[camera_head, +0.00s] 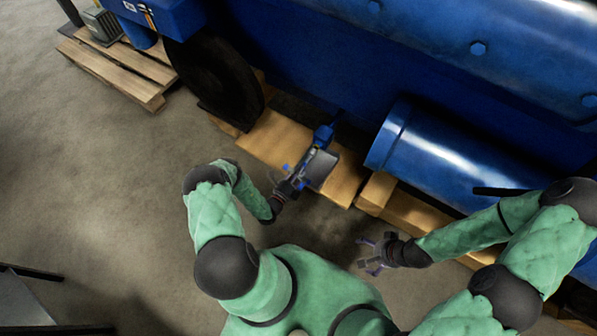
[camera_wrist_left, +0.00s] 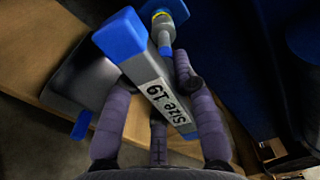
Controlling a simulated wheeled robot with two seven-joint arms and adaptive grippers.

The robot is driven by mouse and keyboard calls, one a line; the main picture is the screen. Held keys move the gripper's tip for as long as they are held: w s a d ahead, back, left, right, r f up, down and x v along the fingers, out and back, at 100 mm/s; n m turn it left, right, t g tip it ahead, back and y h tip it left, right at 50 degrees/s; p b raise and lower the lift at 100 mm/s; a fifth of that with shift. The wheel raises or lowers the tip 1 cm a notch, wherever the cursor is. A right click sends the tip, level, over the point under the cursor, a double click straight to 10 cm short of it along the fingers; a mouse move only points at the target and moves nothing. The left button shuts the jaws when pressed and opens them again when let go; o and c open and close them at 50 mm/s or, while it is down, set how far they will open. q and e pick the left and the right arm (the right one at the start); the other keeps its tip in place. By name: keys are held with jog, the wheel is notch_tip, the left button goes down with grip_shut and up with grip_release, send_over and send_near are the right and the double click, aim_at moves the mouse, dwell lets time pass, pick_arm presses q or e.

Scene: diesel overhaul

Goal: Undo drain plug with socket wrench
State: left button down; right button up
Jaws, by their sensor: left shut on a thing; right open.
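My left gripper (camera_head: 296,181) is shut on the socket wrench (camera_head: 307,165), beside the lower side of the blue engine. In the left wrist view the wrench (camera_wrist_left: 160,85) is a grey bar labelled "Size 19" with a blue end, lying between my purple fingers (camera_wrist_left: 155,105). Just beyond it is a grey cylindrical piece with a yellow ring and blue parts (camera_wrist_left: 165,30); I cannot tell whether this is the drain plug or whether the wrench touches it. My right gripper (camera_head: 374,256) is open and empty above the floor.
The blue engine (camera_head: 300,55) rests on wooden beams (camera_head: 275,145), with a large blue cylinder (camera_head: 445,160) to the right. A grey flat-sided object (camera_head: 323,171) is close to my left gripper. A pallet (camera_head: 120,70) stands at upper left.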

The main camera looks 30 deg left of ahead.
pick_arm(q)
jog(key=m, duration=0.3)
jog(key=shift+r+m, duration=0.15)
jog(key=shift+m, duration=0.15)
jog(key=m, duration=0.4)
jog(key=shift+r, duration=0.1)
jog(key=m, duration=0.3)
jog(key=shift+a+m+p, duration=0.1)
jog(key=shift+m+p, duration=0.25)
jog(key=shift+m, duration=0.05)
jog(key=m, duration=0.3)
jog(key=shift+r+m, duration=0.1)
jog(key=shift+m, duration=0.3)
jog(key=shift+w, duration=0.1)
